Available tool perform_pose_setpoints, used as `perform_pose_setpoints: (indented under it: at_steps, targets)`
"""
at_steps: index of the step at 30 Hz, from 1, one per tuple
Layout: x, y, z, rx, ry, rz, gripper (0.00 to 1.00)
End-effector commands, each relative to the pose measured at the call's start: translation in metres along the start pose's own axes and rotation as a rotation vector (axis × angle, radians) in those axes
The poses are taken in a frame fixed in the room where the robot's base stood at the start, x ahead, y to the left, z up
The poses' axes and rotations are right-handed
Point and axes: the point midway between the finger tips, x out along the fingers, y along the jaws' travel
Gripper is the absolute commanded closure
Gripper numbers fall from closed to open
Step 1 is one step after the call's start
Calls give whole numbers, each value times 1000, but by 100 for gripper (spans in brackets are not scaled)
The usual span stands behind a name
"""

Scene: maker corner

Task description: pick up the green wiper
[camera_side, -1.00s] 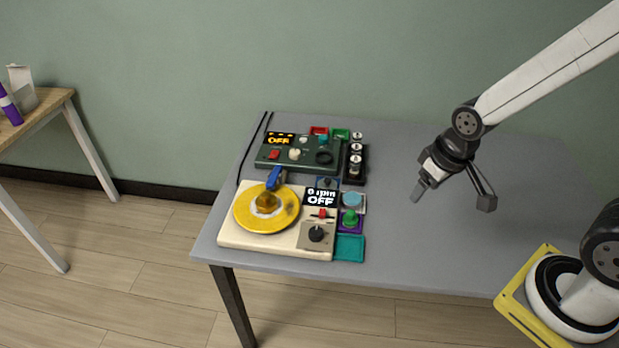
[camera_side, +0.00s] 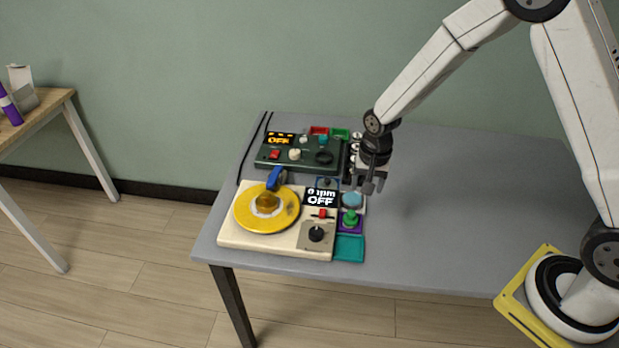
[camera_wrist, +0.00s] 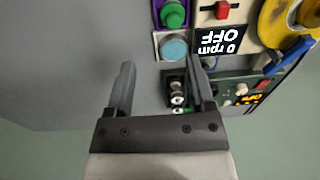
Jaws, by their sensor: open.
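My gripper (camera_side: 368,186) is open and empty, above the table near the light-blue round pad.
A dark green control box (camera_side: 265,161) is behind. The table's right side (camera_side: 470,200) is clear.

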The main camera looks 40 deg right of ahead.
Motion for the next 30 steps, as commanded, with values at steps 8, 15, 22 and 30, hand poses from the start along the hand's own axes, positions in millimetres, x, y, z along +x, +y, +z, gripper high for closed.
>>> perform_pose_setpoints:
  at_steps: [8, 15, 22, 30]
  targets:
    - [49, -18, -15, 214, -32, 39, 31]
    - [63, -22, -19, 282, -39, 51, 31]
    - [66, -22, -19, 284, -39, 51, 31]
    - [85, -21, -18, 282, -39, 52, 31]
